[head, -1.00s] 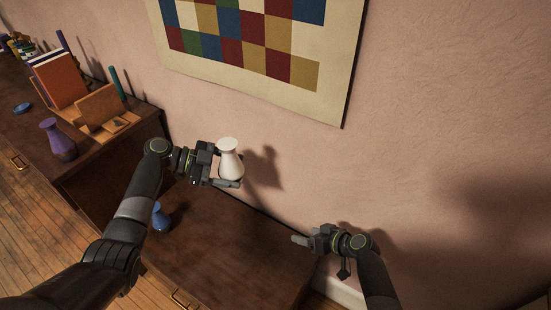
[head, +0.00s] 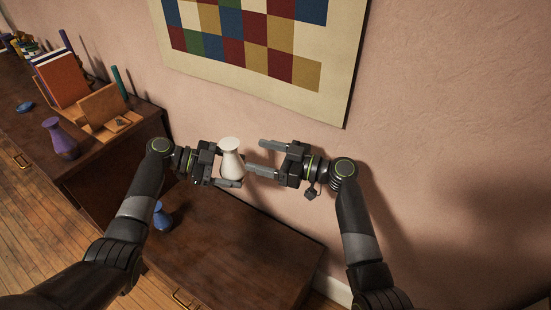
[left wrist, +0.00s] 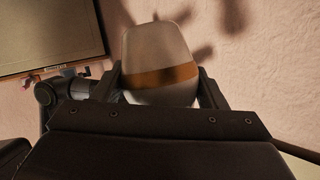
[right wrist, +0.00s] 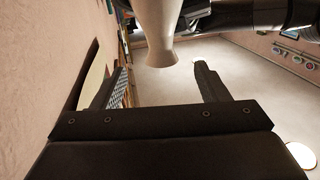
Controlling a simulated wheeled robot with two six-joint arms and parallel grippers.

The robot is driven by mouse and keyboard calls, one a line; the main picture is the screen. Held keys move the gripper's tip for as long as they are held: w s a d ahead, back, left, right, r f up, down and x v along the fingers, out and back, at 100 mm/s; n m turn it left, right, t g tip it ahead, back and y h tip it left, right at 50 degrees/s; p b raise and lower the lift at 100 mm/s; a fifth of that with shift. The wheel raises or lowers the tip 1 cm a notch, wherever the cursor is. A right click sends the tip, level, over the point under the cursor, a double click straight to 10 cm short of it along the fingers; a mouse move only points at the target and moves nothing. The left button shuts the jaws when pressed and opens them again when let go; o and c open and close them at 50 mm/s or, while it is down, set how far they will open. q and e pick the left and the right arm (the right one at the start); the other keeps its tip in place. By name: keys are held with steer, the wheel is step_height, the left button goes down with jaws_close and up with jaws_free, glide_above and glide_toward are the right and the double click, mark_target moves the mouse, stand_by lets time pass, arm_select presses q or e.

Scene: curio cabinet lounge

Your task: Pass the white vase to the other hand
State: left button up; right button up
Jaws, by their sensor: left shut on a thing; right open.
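The white vase (head: 231,158) is upright in the air above the low cabinet. My left gripper (head: 226,169) is shut on its body; the left wrist view shows the vase (left wrist: 162,60) between the two fingers, with an orange-brown band across it. My right gripper (head: 262,157) is open, just to the right of the vase, with its fingers pointing at it. In the right wrist view the vase (right wrist: 157,30) is beyond the open fingers (right wrist: 165,85), near the top of the picture. A gap between the right fingers and the vase cannot be judged exactly.
A blue vase (head: 161,216) stands on the low cabinet (head: 235,255), below my left arm. A purple vase (head: 60,139), books (head: 60,78) and a wooden stand (head: 103,107) are on the higher cabinet at left. The wall with a checkered picture (head: 250,40) is close behind.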

mark_target(231, 148)
steer(key=x, duration=0.8)
steer(key=shift+w+a, duration=0.1)
steer(key=shift+a, duration=0.2)
steer(key=shift+c, duration=0.3)
steer(key=c, duration=1)
arm_select(q)
steer(key=o, duration=1.2)
arm_select(e)
steer(key=shift+c, duration=0.6)
